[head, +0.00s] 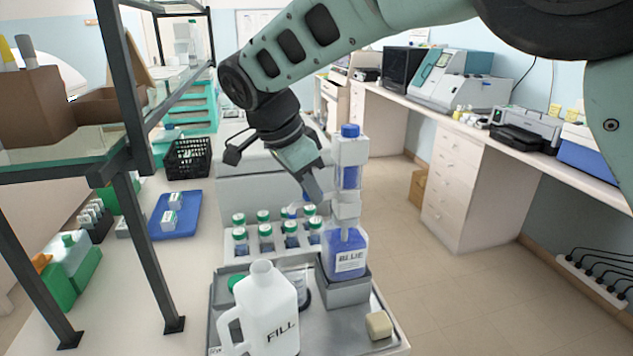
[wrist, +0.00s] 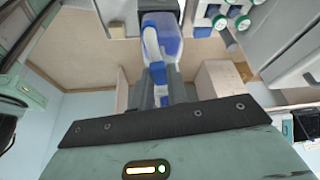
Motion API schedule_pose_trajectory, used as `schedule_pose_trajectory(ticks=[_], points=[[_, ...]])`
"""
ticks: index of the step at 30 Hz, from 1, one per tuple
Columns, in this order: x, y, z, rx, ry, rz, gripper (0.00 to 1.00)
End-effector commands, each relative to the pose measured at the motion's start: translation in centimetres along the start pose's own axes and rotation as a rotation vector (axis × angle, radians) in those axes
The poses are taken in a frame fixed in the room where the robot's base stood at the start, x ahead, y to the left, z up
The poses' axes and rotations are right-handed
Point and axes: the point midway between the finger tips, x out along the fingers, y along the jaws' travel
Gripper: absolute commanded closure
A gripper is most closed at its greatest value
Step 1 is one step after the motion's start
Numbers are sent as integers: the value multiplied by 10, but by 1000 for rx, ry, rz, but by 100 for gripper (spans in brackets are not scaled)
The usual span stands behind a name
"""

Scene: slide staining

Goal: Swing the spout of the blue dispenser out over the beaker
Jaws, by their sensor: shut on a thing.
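The blue dispenser (head: 346,252) is a bottle of blue liquid labelled BLUE, with a clear column and blue cap above it. It stands upright in a grey holder. My gripper (head: 314,196) is at the left of its column, shut on what appears to be the spout. In the wrist view, the white spout (wrist: 151,42) runs down to a blue part between my fingers (wrist: 162,92). The exact grip is partly hidden. The beaker (head: 304,288) is a clear vessel with dark contents, left of the holder, mostly hidden behind the white jug.
The white FILL jug (head: 270,312) stands at the tray's front, with a tan block (head: 379,325) at right. Several green-capped bottles (head: 265,238) stand in a rack behind the tray (head: 340,335). A dark-framed shelf (head: 120,110) rises at left.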

Motion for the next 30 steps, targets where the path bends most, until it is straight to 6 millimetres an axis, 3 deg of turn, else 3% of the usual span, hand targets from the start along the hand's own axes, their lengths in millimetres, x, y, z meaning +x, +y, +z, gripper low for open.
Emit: schedule_pose_trajectory(ticks=[12, 30], points=[[-1, -17, -3, 198, 1, 83, 100], [1, -19, -3, 234, -1, 97, 100]])
